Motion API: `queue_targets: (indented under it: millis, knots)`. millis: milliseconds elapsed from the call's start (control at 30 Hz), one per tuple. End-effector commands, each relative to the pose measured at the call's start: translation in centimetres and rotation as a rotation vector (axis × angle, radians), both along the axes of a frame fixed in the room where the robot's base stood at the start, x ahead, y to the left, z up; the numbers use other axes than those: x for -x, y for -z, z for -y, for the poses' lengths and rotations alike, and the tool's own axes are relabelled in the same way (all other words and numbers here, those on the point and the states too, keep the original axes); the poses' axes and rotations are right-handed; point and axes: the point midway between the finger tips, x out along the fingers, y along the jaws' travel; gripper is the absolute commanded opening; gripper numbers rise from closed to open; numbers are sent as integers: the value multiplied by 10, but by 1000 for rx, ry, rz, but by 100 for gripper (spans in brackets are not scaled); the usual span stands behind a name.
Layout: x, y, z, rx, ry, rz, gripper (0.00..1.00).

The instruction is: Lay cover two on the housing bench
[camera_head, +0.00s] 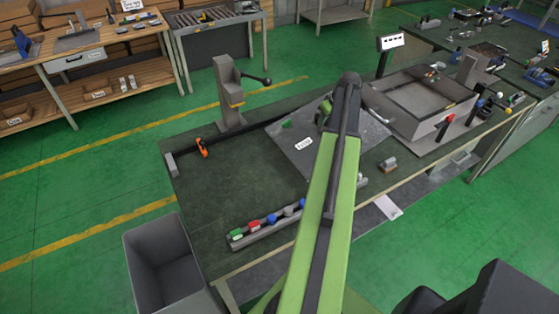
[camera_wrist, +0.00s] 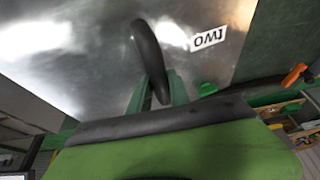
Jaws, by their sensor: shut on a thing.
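Cover two is a flat grey metal sheet (camera_head: 290,135) with a white label; it fills much of the wrist view (camera_wrist: 100,60), where the label reads TWO upside down. My gripper (camera_wrist: 157,88) has its green fingers shut around the black curved handle (camera_wrist: 146,45) of the cover. In the head view my arm hides the middle of the sheet and most of the gripper. The sheet is over the dark green top of the bench (camera_head: 225,180); I cannot tell whether it touches the top.
A grey press-like stand (camera_head: 228,95) and an orange clamp-like item (camera_head: 202,148) are at the bench's left. A rail (camera_head: 262,228) with several coloured pieces runs along the front. A grey box-shaped basin (camera_head: 425,100) stands to the right. The bench's left middle is clear. A grey bin (camera_head: 135,255) stands on the floor.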

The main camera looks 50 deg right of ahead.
Motion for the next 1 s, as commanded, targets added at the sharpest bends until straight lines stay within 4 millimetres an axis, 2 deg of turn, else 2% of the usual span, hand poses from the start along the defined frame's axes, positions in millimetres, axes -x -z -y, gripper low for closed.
queue_targets:
  millis: [33, 200, 300, 433, 600, 767, 867, 1000]
  knots:
    - [-4, 0, 33, 1, 8, 2, 0]
    - [-4, -1, 106, 0, 17, 2, 0]
    - [-1, -1, 136, 0, 20, 2, 0]
    - [2, -1, 159, -1, 22, 2, 0]
    - [4, -1, 168, 0, 23, 2, 0]
    - [9, -1, 160, -5, 31, 5, 0]
    - [21, -1, 145, -15, 48, 9, 0]
    - [45, -3, 109, -41, 93, 23, 0]
